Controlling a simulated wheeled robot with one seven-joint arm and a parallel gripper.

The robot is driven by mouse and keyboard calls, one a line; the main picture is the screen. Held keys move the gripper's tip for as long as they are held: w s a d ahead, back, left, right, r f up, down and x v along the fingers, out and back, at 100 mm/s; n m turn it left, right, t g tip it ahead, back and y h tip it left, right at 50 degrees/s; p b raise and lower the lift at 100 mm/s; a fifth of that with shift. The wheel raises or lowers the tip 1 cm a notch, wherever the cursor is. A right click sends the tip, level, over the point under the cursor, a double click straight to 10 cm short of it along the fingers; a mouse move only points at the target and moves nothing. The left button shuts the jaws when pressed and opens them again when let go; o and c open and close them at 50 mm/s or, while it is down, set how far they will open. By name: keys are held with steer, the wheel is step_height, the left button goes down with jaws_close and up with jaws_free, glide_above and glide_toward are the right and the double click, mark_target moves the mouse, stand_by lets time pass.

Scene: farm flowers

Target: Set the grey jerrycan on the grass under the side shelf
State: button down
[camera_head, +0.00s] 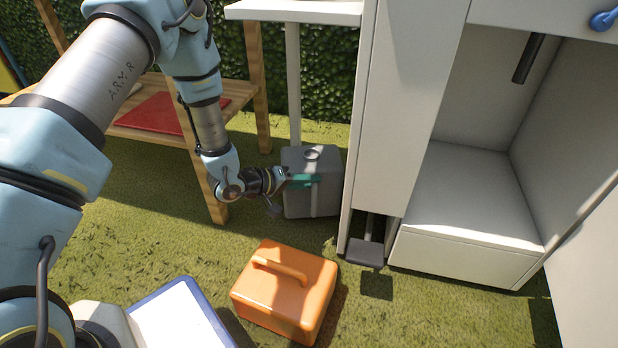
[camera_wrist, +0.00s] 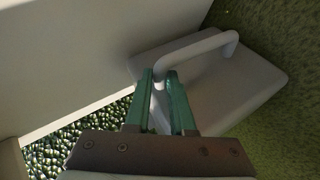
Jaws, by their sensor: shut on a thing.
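The grey jerrycan (camera_head: 328,200) is upright at the grass, below the white side shelf (camera_head: 300,10) and left of the white cabinet. I cannot tell for sure whether its base touches the grass. My gripper (camera_head: 312,181) reaches it from the left, with its green fingers at the handle. In the wrist view my gripper (camera_wrist: 163,82) is shut on the handle of the jerrycan (camera_wrist: 235,85), which looks tilted in that picture. The fingers hide part of the handle.
An orange box (camera_head: 290,290) with a handle stands on the grass in front. A wooden table (camera_head: 218,190) with a red item (camera_head: 155,113) is at the left. The white cabinet (camera_head: 470,255) and a dark pedal (camera_head: 365,253) are to the right. A hedge (camera_head: 335,75) is behind.

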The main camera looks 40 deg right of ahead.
steer(key=shift+d+f, duration=0.1)
steer(key=shift+f, duration=0.3)
stand_by(0.3)
steer(key=c, duration=0.8)
jaws_free()
steer(key=shift+f, duration=0.1)
steer(key=shift+o, duration=0.2)
steer(key=r+p+v, duration=0.1)
steer(key=p+v, duration=0.4)
steer(key=v, duration=0.7)
steer(key=shift+r, duration=0.1)
